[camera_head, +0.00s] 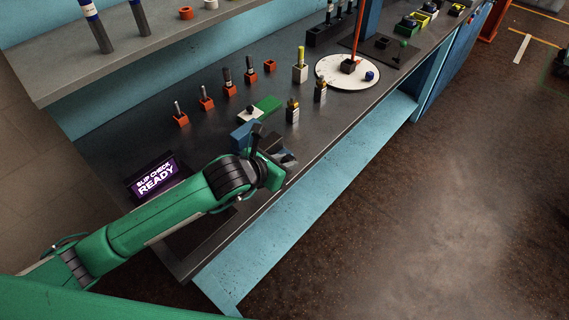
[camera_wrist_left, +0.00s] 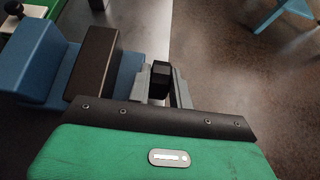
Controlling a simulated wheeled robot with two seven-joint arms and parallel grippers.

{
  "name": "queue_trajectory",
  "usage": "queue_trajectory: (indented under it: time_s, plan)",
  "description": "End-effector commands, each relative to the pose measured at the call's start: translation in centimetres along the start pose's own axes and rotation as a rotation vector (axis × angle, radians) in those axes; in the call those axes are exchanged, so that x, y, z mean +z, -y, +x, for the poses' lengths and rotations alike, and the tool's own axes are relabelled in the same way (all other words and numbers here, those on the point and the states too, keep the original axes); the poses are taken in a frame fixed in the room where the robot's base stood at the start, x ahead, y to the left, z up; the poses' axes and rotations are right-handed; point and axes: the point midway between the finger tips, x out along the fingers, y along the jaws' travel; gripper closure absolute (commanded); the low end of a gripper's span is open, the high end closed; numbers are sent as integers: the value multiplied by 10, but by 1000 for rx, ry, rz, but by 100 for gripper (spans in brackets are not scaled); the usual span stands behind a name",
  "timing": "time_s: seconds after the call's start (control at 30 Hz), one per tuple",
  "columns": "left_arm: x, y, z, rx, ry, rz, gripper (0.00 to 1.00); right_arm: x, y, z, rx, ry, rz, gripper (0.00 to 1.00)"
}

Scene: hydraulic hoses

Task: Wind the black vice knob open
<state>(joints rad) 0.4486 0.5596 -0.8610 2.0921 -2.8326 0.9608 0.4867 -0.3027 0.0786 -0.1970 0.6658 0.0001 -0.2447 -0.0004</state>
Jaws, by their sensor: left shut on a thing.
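The blue vice (camera_head: 243,136) stands on the dark bench, partly hidden behind my left arm. In the left wrist view its blue body (camera_wrist_left: 42,65) and a dark brown jaw block (camera_wrist_left: 96,62) show at the left. The black knob (camera_wrist_left: 161,76) sits to the right of the vice, between the grey fingers of my left gripper (camera_wrist_left: 162,86). The fingers are shut on the knob. In the head view my left gripper (camera_head: 286,158) is at the bench's front edge, and the knob cannot be made out clearly. My right gripper is not in view.
A purple-lit "SLIP CHECK READY" display (camera_head: 157,178) stands left of the vice. A green block (camera_head: 267,105), orange holders with upright fittings (camera_head: 207,103) and a white round plate (camera_head: 335,78) lie farther back. The floor right of the bench is open.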

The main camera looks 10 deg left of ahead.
Motion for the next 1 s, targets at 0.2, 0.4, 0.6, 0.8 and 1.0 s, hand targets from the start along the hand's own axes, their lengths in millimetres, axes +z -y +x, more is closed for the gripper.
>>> queue_trajectory:
  time_s: [0.2, 0.4, 0.6, 0.8, 1.0]
  plan:
    - [2, -1, -1, 1, 4, 0, 100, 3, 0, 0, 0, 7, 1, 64]
    - [2, 0, -1, 1, 3, 0, 57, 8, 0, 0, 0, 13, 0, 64]
    - [1, 0, 0, 0, 2, 0, 57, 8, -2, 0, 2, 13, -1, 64]
    - [0, -1, -7, 0, 2, 0, 57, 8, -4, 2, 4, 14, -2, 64]
    - [-2, 0, -38, 0, 2, 0, 57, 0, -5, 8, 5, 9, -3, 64]
